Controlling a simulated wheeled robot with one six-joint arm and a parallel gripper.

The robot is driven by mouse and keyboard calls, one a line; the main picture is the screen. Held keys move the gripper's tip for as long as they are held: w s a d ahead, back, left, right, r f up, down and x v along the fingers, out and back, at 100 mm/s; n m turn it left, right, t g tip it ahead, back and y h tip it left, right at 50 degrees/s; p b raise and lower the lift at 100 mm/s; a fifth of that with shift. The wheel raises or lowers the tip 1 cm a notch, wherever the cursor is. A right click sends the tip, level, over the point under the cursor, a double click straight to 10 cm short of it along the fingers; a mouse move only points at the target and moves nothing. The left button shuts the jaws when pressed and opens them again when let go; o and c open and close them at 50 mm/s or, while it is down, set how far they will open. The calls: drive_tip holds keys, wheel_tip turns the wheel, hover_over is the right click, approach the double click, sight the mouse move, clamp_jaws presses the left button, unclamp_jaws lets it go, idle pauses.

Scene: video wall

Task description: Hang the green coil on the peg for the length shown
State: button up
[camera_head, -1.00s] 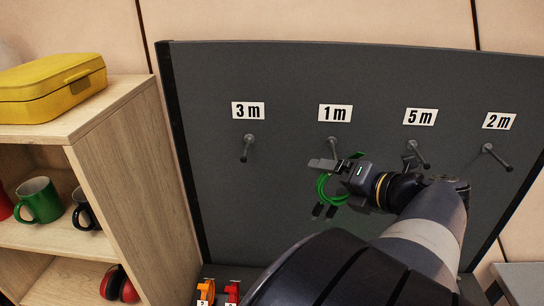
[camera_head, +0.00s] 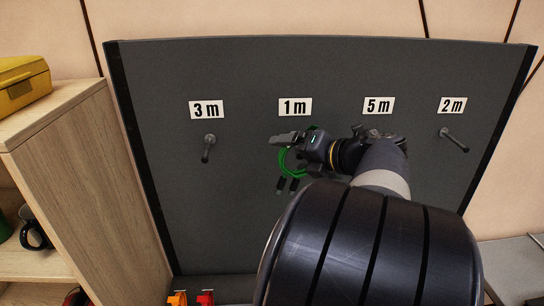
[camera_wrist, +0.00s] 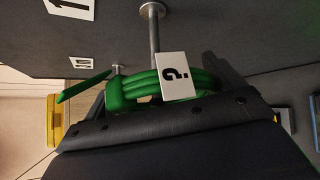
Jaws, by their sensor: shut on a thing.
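The green coil (camera_head: 291,163) hangs from my gripper (camera_head: 284,138), which is shut on it just below the "1 m" card (camera_head: 295,107). In the wrist view the coil (camera_wrist: 140,88) lies across the jaws, with a white tag (camera_wrist: 175,75) bearing a dark mark like a "2" or a question mark. A metal peg (camera_wrist: 153,30), beside the card starting with "1" (camera_wrist: 72,8), reaches towards the coil; I cannot tell whether the coil is around it. In the head view my gripper hides this peg.
The board (camera_head: 240,220) also has a "3 m" peg (camera_head: 208,148) and a "2 m" peg (camera_head: 455,140), both bare. My arm hides the peg under the "5 m" card (camera_head: 378,106). A wooden shelf (camera_head: 100,190) stands left. Orange and red items (camera_head: 205,298) sit below the board.

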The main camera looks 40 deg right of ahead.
drive_tip(key=shift+w+d+f+b, duration=0.15)
drive_tip(key=shift+w+d, duration=0.15)
drive_tip(key=shift+w, duration=0.2)
drive_tip(key=shift+w+d+r+b, duration=0.15)
drive_tip(key=shift+w+d, duration=0.15)
drive_tip(key=shift+w, duration=0.25)
drive_tip(key=shift+w+d+f+b, duration=0.15)
drive_tip(key=shift+w+d, duration=0.15)
drive_tip(key=shift+w, duration=0.2)
drive_tip(key=shift+s+f, duration=0.2)
drive_tip(key=shift+f, duration=0.6)
drive_tip(key=shift+f, duration=0.1)
drive_tip(key=o, duration=0.9)
